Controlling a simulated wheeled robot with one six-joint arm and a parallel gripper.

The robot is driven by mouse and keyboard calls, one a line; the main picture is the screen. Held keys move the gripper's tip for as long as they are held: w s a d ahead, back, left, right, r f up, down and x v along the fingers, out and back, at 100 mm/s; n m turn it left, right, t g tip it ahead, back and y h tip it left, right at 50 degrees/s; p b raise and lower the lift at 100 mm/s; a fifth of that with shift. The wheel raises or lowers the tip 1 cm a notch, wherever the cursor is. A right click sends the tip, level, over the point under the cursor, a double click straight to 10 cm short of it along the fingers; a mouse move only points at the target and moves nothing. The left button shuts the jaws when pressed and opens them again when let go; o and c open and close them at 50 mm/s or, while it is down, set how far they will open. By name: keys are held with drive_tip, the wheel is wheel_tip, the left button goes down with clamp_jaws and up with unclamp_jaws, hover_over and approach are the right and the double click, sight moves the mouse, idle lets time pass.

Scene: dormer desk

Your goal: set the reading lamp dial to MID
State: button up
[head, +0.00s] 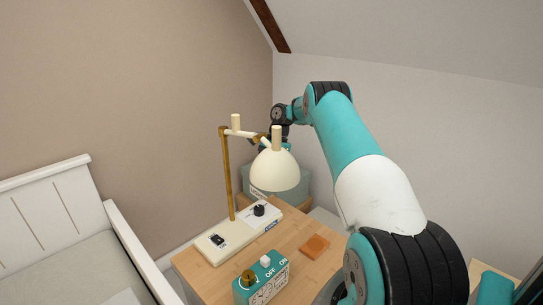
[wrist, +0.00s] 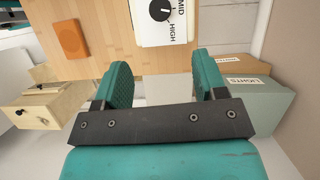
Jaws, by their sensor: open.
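The reading lamp has a cream shade (head: 275,170), a brass post (head: 227,175) and a cream base (head: 232,236) on the wooden desk. Its black dial (head: 259,210) is on the base's right part and shows at the top of the wrist view (wrist: 162,9). MID and HIGH are legible beside it there; the rest of the scale is cut off. I cannot tell which label its white mark points to. My gripper (wrist: 163,72) is open and empty, its fingers apart from the dial. In the head view it is mostly hidden behind the lamp's head.
A black rocker switch (head: 217,240) is on the lamp base. A teal box (head: 262,282) marked OFF and ON stands in front. An orange block (head: 315,246) lies on the desk (head: 290,234). A white bed (head: 60,215) is at left.

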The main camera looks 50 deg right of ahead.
drive_tip(key=shift+p+v, duration=1.35)
drive_tip(key=shift+v, duration=0.15)
drive_tip(key=m+t+h, duration=0.1)
drive_tip(key=m+t, duration=0.2)
drive_tip(key=m, duration=0.6)
approach(259, 208)
drive_tip(key=x, duration=0.9)
drive_tip(key=shift+f, duration=0.15)
